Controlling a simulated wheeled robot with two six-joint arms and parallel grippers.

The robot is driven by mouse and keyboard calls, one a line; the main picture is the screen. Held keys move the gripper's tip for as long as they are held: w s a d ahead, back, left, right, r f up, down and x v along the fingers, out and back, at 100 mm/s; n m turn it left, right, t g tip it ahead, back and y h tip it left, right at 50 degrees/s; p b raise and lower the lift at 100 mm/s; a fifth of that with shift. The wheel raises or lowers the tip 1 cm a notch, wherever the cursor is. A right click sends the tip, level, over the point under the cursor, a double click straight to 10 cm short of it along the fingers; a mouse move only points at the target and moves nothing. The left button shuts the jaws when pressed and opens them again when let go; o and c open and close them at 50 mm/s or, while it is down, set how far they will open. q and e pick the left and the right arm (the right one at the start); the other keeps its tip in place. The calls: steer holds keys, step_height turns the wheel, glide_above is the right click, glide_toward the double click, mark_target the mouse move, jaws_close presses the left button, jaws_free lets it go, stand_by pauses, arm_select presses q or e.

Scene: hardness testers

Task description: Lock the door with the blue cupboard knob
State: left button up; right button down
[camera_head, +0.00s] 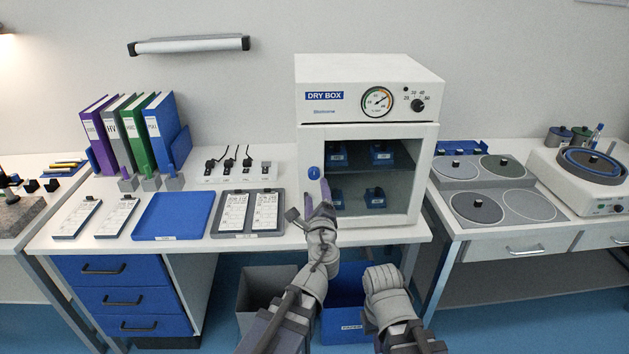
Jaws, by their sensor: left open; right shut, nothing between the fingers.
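The blue cupboard knob (314,173) sits on the left side of the door frame of the white dry box (308,133). The glazed door (425,165) looks closed, with several small blue blocks on the shelves behind it. My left gripper (317,196) is open, its fingertips just below the knob in the picture; whether they touch it I cannot tell. Its fingers and wrist cover the lower left of the door. My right gripper (381,273) is shut and empty, low in front of the table's front edge.
A blue tray (173,215) and a grey tray with labelled cards (248,212) lie left of the dry box. Several binders (130,130) stand behind. Below the table edge are a grey bin (258,290) and a blue bin (343,285).

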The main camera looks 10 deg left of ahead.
mark_target(314, 176)
arm_select(q)
steer(key=x, duration=0.8)
steer(key=shift+s, duration=0.1)
jaws_close()
stand_by(0.4)
